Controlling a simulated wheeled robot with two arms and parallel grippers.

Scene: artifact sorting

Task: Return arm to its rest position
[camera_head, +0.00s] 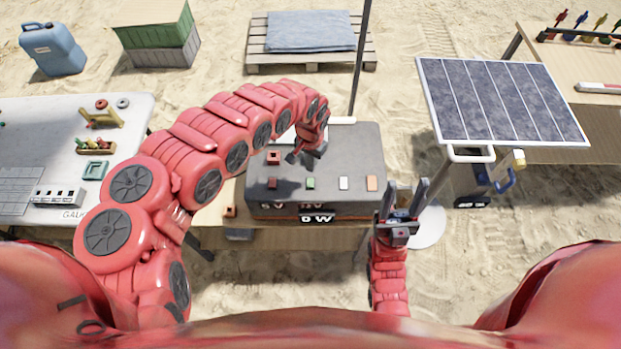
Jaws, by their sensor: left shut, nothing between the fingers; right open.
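My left arm (180,165), red and segmented, arches up from the lower left and over the dark grey box on the middle table. My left gripper (301,158) hangs above the left part of the box top (345,145) and points down; it is shut and empty. My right gripper (403,205) points up beside the box's right front corner. Its two dark fingers are apart and nothing is between them. My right arm (388,275) is low and close to my body.
A solar panel (500,100) stands at right. A white table (90,140) is at left. A thin pole (360,60) rises behind the box. Sand lies between.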

